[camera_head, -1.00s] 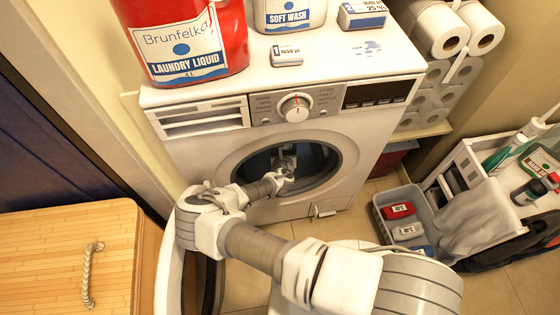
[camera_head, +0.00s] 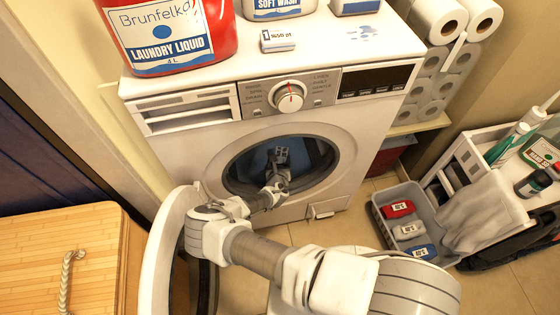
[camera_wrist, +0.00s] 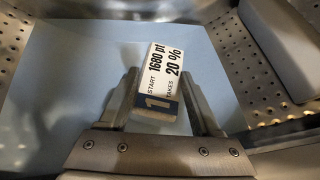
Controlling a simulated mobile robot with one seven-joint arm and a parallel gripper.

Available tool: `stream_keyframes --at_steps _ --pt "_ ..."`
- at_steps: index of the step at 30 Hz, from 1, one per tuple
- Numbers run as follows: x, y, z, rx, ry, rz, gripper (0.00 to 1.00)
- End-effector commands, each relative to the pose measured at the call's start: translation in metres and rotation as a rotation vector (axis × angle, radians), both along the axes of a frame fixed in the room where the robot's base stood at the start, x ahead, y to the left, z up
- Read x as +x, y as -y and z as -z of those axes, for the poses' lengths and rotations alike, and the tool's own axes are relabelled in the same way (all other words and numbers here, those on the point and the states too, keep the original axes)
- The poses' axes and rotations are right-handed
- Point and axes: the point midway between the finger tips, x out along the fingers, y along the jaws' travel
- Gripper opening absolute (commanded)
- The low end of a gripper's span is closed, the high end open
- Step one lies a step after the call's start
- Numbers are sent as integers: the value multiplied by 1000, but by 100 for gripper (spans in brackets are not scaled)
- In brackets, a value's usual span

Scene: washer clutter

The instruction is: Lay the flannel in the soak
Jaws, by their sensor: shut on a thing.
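My gripper (camera_wrist: 165,105) is inside the washer drum, shut on a small white-and-navy block (camera_wrist: 158,80) printed "1 START 1680 pt TAKES 20 %". In the head view my gripper (camera_head: 277,160) shows dark within the round door opening. A smooth light-blue surface (camera_wrist: 85,60) lies beyond and around the block in the drum; I cannot tell whether it is water. A grey cloth (camera_head: 475,220) hangs over the edge of the white cart at the right, far from my gripper. No thing is labelled flannel or soak.
The washer's open door (camera_head: 165,250) stands left of the opening, close to my arm. A grey bin (camera_head: 385,222) on the floor holds red, white and blue blocks. A red laundry jug (camera_head: 225,30) and a small white block (camera_head: 278,40) stand on the washer. The perforated drum wall (camera_wrist: 245,60) is near.

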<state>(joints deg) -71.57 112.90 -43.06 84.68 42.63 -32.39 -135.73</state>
Motion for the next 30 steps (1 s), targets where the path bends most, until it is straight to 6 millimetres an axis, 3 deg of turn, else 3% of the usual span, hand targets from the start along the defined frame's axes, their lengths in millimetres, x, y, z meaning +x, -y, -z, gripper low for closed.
stream_keyframes --at_steps 14,15,19,30 --pt "-1 1 12 -2 -1 -1 0" --pt "-1 1 13 -3 -2 0 72" --pt "-2 3 14 -6 -3 0 96" --pt "-2 3 12 -5 -3 1 97"
